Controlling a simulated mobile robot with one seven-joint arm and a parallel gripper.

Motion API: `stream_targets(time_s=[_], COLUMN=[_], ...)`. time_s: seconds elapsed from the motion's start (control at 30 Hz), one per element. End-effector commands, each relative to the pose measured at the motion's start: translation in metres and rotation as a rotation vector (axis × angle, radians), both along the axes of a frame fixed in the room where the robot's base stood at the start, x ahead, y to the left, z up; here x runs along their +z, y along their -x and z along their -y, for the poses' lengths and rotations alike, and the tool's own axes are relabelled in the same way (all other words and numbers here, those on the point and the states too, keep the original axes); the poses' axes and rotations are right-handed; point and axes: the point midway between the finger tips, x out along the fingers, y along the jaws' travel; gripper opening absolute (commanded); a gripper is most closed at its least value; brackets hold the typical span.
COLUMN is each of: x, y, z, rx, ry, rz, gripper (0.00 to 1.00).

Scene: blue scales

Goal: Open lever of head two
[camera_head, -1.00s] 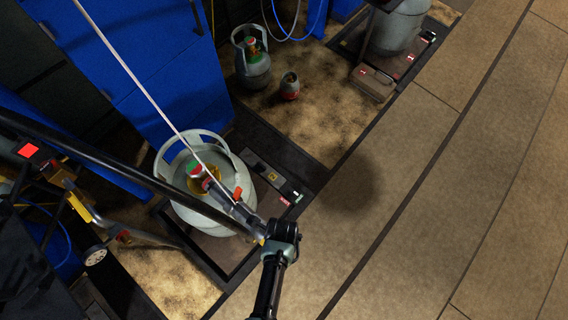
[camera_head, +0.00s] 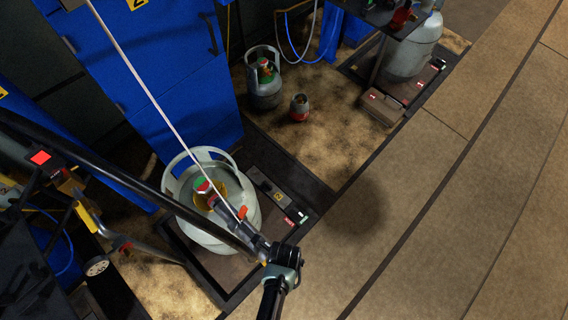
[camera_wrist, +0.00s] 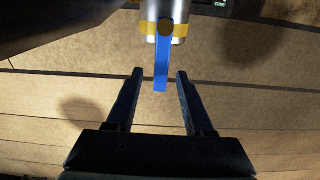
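A filling head (camera_head: 243,229) is on the valve of a grey gas cylinder (camera_head: 189,220) in the head view. It has an orange-red part near the valve, and its outer end is by my gripper (camera_head: 268,258). In the wrist view the head's silver end with yellow bands (camera_wrist: 164,30) is at the top. A blue lever (camera_wrist: 161,62) points from it down between the two fingers of my gripper (camera_wrist: 159,72). The fingers are open, with a gap on each side of the lever. In the head view the lever and fingertips are too small to tell apart.
The cylinder stands on a dark scale platform (camera_head: 234,277). A blue cabinet (camera_head: 150,75) stands behind it. A black bar and a pale hose (camera_head: 143,88) cross in front. Another grey cylinder (camera_head: 263,85) and a small red-grey one (camera_head: 299,108) stand farther back. Floor at right is clear.

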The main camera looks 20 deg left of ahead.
Motion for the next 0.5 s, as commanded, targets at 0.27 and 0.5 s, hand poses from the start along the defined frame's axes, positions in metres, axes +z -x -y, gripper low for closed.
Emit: stream_targets(time_s=[0.27,0.5], x=[0.004,0.04], y=[-0.001,-0.001], z=[0.0,-0.001], rx=[0.002,0.001], ry=[-0.001,-0.002], rz=[0.003,0.004], gripper=[0.53,0.53])
